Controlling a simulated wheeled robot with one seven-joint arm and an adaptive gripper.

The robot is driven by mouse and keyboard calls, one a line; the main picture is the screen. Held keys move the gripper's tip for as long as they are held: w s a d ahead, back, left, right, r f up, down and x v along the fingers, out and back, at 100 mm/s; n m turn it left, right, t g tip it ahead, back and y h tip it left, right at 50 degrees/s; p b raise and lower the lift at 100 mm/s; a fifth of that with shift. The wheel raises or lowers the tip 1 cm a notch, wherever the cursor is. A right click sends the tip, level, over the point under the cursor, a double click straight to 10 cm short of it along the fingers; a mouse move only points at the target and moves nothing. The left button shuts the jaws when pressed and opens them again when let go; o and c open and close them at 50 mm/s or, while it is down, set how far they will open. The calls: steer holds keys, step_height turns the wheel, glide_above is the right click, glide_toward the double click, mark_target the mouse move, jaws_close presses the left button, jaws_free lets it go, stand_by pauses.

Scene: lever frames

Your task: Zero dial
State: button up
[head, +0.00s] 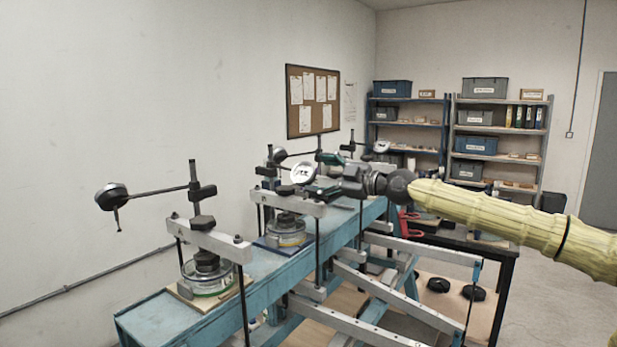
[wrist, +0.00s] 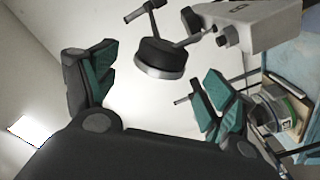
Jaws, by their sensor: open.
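Several dial gauges stand on arms over the blue bench. The nearest to my gripper (head: 327,174) is a dial (head: 303,173) with a white face, in the middle of the head view. In the wrist view a dial (wrist: 158,58), black with a silver rim, shows edge-on beyond and between my fingers; its face and needle are hidden. My gripper is open and empty, its teal-padded fingers (wrist: 155,80) spread wide and apart from the dial. Another dial (head: 112,197) hangs at the left with its dark side showing. A third dial (head: 381,146) is farther back. No reading is legible.
The blue bench (head: 140,322) carries grey beams (head: 208,240), upright posts and round cells (head: 206,275) close to my gripper. Grey lever arms (head: 375,297) stick out to the right. Shelves (head: 408,124) with bins stand at the back. Floor is clear at far right.

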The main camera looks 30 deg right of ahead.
mark_target(314, 175)
steer(key=shift+b+x, duration=1.15)
steer(key=shift+x, duration=0.25)
steer(key=shift+w+f, duration=0.15)
steer(key=shift+w, duration=0.5)
steer(key=shift+x, duration=0.85)
steer(key=shift+a, duration=0.3)
steer(key=shift+d, duration=0.25)
steer(key=c, duration=1.1)
